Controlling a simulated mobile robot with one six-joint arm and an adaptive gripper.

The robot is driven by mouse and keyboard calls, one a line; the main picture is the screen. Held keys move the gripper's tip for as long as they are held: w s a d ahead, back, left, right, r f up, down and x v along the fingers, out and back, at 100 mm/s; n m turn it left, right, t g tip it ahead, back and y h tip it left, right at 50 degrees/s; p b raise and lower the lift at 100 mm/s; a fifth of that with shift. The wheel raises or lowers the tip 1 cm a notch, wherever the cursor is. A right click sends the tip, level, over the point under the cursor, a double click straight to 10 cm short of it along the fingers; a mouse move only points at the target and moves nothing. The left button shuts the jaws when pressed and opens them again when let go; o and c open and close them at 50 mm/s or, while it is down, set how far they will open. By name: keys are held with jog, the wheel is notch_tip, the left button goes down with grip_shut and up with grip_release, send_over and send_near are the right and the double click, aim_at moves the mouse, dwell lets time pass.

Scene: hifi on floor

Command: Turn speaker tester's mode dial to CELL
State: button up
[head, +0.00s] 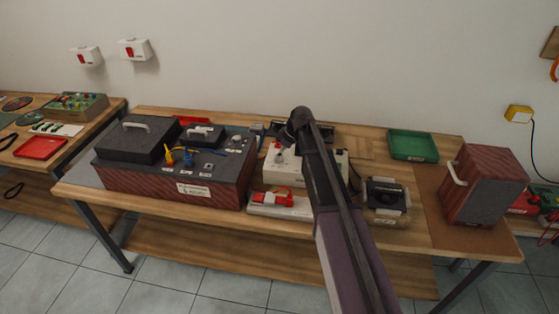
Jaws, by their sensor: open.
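A cream box (285,172) stands in the middle of the bench, partly hidden behind my arm. It looks like the speaker tester, but its lettering is too small to read. A small red-topped part (278,149) shows on its upper face. I cannot tell whether this is the mode dial or where any dial points. My arm reaches up from the bottom and bends just above the box. My gripper's fingers do not show; the arm's end is hidden or too dark to make out.
A large dark-topped amplifier box (184,190) stands left of the cream box. A white unit with a red part (279,203) lies in front. A dark driver block (386,195), green tray (413,145) and red-brown speaker cabinet (485,185) stand right. Bare wood (350,141) shows behind.

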jog(key=shift+b+x, duration=0.7)
jog(key=shift+x, duration=0.3)
jog(key=shift+c, duration=0.2)
grip_shut()
